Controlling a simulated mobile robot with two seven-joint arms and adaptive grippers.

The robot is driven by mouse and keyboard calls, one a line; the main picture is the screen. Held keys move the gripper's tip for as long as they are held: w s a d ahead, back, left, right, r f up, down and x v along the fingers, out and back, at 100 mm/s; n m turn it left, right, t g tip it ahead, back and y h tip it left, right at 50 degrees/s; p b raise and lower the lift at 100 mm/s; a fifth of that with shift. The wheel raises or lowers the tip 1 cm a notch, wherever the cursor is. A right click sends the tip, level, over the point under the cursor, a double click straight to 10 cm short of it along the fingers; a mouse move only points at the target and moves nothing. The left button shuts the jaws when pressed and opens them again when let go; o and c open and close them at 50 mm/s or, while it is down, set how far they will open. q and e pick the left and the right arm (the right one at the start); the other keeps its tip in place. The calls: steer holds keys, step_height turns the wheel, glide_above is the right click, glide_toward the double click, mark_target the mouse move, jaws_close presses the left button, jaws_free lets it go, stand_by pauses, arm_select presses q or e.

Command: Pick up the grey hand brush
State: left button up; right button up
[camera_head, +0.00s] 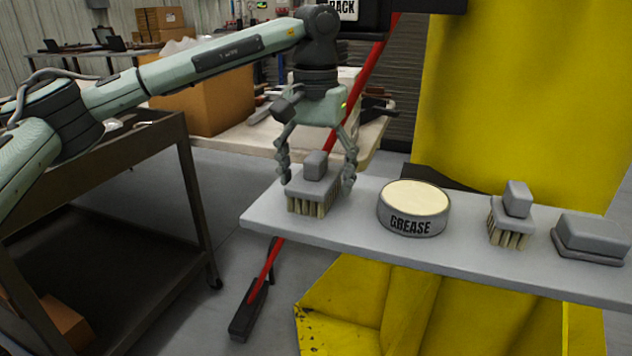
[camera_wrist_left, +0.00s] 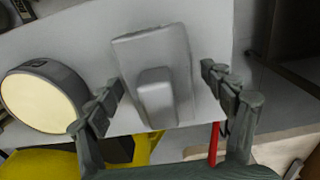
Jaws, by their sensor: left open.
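A grey hand brush (camera_head: 316,188) with pale bristles and a raised block handle stands bristles down at the left end of a grey shelf (camera_head: 345,226). My left gripper (camera_head: 317,180) points down over it, open, with one finger on either side of the brush. In the left wrist view the brush (camera_wrist_left: 155,75) lies between the open fingers (camera_wrist_left: 161,80), with visible gaps beside it. A second, similar grey brush (camera_head: 512,213) stands farther right on the shelf. My right gripper is not in view.
A round grease tin (camera_head: 413,208) sits right of the near brush. A grey lidded block (camera_head: 590,238) is at the shelf's right. A yellow machine body (camera_head: 525,95) rises behind. A dark cart (camera_head: 95,190) stands left, and a red bar (camera_head: 375,75) passes behind the gripper.

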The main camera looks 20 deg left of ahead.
mark_target(314, 156)
arm_select(q)
steer(key=shift+f, duration=0.35)
steer(key=c, duration=1.3)
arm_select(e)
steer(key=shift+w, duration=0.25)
arm_select(q)
steer(key=shift+w+r, duration=0.1)
steer(key=shift+r, duration=0.35)
steer(key=r, duration=0.3)
steer(key=shift+s+r, duration=0.25)
steer(key=shift+s, duration=0.05)
steer(key=shift+s+a+r, duration=0.55)
steer(key=shift+s+r, duration=0.55)
steer(key=shift+s, duration=0.7)
steer(key=shift+s+a+r, duration=0.6)
steer(key=shift+s+r, duration=0.5)
steer(key=shift+s, duration=0.65)
steer(key=shift+s+a+r, duration=0.55)
steer(key=shift+s+r, duration=0.55)
steer(key=shift+s, duration=0.7)
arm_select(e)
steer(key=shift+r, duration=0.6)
